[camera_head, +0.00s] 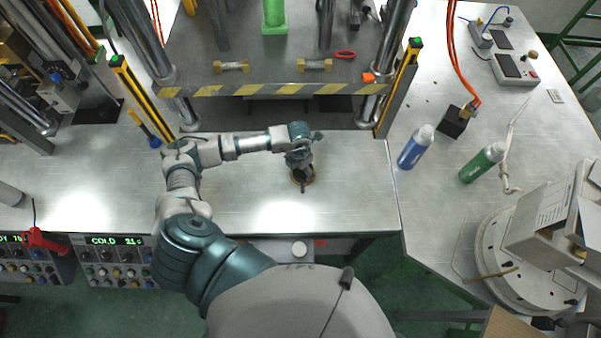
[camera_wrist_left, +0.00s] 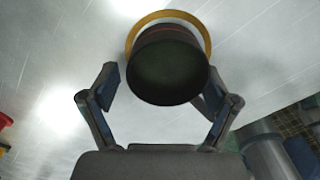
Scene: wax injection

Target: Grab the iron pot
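The iron pot (camera_wrist_left: 168,70) is dark and round, with a yellow ring around it, and fills the upper middle of the left wrist view. In the head view only a little of the pot (camera_head: 303,182) shows on the metal bench, below my left gripper (camera_head: 299,163). In the left wrist view my left gripper (camera_wrist_left: 157,90) is open, with one finger on each side of the pot. A gap shows between the left finger and the pot. The right finger's tip is partly hidden behind the pot. My right gripper is not in view.
A press frame with a striped edge (camera_head: 270,90) and steel columns stands behind the gripper. Control boxes (camera_head: 112,262) sit at the front left. The bench right of the pot is clear.

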